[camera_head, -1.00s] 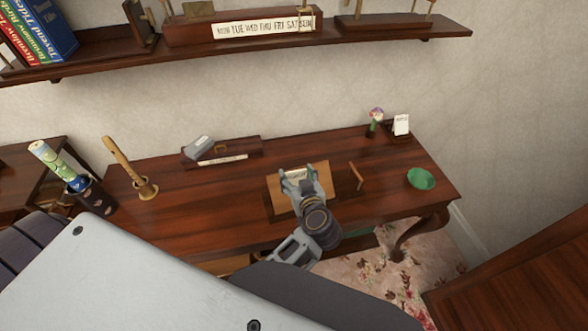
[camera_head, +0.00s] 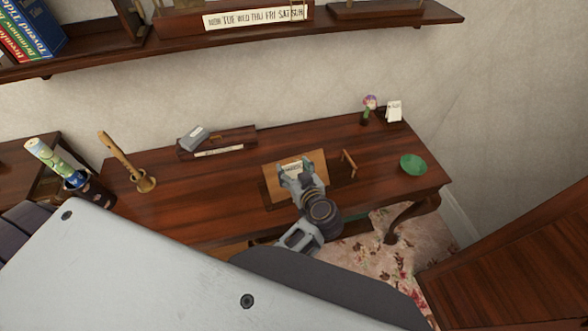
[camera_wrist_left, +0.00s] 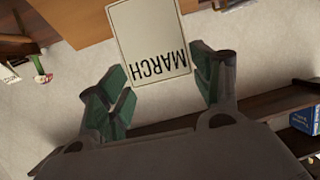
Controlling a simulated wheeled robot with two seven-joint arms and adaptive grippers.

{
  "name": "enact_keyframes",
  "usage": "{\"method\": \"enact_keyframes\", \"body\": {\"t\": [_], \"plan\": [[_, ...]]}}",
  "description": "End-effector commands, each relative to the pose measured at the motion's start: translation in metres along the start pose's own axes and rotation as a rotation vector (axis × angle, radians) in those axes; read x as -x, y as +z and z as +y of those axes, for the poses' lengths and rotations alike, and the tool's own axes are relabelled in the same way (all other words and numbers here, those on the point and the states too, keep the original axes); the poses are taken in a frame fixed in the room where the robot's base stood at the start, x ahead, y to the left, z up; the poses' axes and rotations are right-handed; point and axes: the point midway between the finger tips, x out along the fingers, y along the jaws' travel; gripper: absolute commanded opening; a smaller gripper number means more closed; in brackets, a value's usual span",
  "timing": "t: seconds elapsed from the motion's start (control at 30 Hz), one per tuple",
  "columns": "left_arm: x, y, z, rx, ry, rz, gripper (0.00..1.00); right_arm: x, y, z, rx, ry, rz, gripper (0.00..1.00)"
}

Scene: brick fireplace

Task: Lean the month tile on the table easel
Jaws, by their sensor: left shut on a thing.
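The month tile (camera_head: 292,167) is a small pale card in front of the upper part of the wooden easel board (camera_head: 312,163) on the table. My left gripper (camera_head: 295,174) is shut on the tile. In the left wrist view the tile (camera_wrist_left: 148,40) reads MARCH upside down, between the green fingertips of the gripper (camera_wrist_left: 160,85). A brown wooden surface shows behind the tile's left side there. I cannot tell whether the tile touches the easel. My gripper hides the easel's lower middle. My right gripper is not in view.
The dark table (camera_head: 225,215) carries a green bowl (camera_head: 412,164), a small flower vase (camera_head: 368,110) and a white card (camera_head: 394,111) at right. A shelf (camera_head: 370,35) hangs above.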

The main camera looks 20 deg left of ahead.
Motion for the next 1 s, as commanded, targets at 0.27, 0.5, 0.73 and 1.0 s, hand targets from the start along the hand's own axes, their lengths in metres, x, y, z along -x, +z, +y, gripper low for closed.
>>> {"method": "enact_keyframes", "body": {"t": [0.27,0.5,0.73,1.0], "plan": [[-0.006,0.006,0.0,0.0,-0.001,-0.034,0.18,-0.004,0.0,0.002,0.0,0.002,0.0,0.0],[-0.014,0.015,0.0,0.001,-0.001,-0.084,0.18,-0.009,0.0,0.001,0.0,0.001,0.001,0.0],[-0.021,0.023,0.0,0.001,-0.001,-0.133,0.18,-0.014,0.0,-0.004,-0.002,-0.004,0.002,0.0],[-0.03,0.032,0.0,0.002,-0.001,-0.19,0.18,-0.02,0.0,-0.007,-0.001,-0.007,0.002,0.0]]}}
